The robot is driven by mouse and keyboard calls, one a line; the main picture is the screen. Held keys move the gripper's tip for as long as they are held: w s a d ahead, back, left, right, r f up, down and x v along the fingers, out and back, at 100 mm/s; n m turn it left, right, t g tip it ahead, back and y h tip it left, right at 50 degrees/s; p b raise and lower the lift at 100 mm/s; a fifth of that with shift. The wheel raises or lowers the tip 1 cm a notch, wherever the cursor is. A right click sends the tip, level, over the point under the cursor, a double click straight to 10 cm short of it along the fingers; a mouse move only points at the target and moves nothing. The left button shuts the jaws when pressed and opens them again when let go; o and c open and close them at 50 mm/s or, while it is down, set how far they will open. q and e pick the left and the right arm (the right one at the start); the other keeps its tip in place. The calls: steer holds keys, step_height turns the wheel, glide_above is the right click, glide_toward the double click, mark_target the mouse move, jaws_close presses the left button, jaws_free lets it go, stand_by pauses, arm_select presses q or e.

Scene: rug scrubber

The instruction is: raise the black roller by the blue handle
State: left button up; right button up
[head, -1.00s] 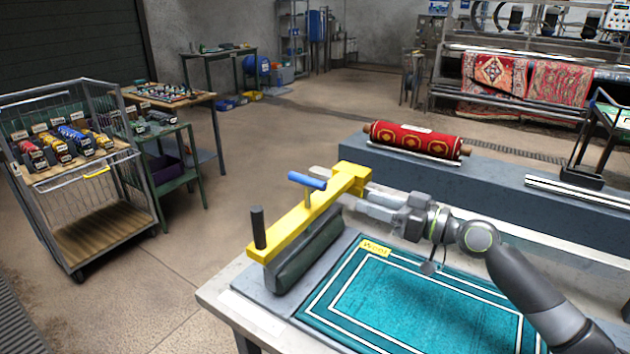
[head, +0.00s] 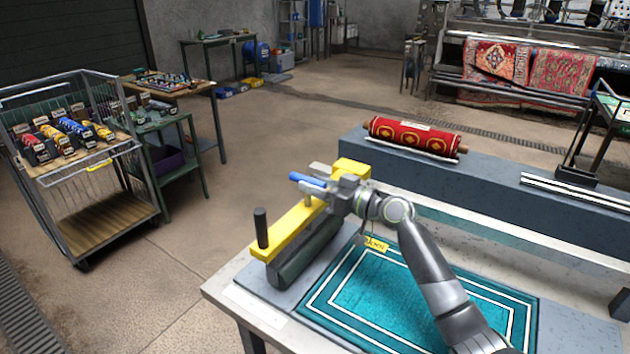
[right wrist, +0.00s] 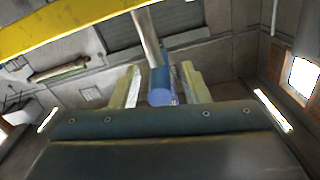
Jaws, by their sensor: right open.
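The black roller (head: 290,262) lies under a yellow bar (head: 289,232) on the left end of the table. The blue handle (head: 307,179) stands on a short post on the bar. My right gripper (head: 305,178) is at the blue handle, with its fingers reaching toward the left. In the right wrist view, the blue handle (right wrist: 161,86) lies between the two open fingers of my right gripper (right wrist: 161,88), with a gap on each side. My left gripper is not in view.
A teal rug (head: 410,301) with white borders and a yellow tag (head: 376,243) lies on the table right of the roller. A black upright grip (head: 261,227) stands at the bar's near end. A rolled red rug (head: 414,134) lies on a grey ledge behind.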

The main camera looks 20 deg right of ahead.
steer(key=shift+w+a, duration=0.1)
steer(key=shift+w, duration=0.05)
jaws_close()
step_height(320, 180, up, 5)
steer(key=shift+f+p, duration=0.15)
steer(key=shift+p, duration=0.95)
steer(key=shift+r, duration=0.2)
steer(key=shift+c, duration=0.3)
jaws_free()
steer(key=shift+o, duration=0.3)
steer(key=shift+f, duration=0.1)
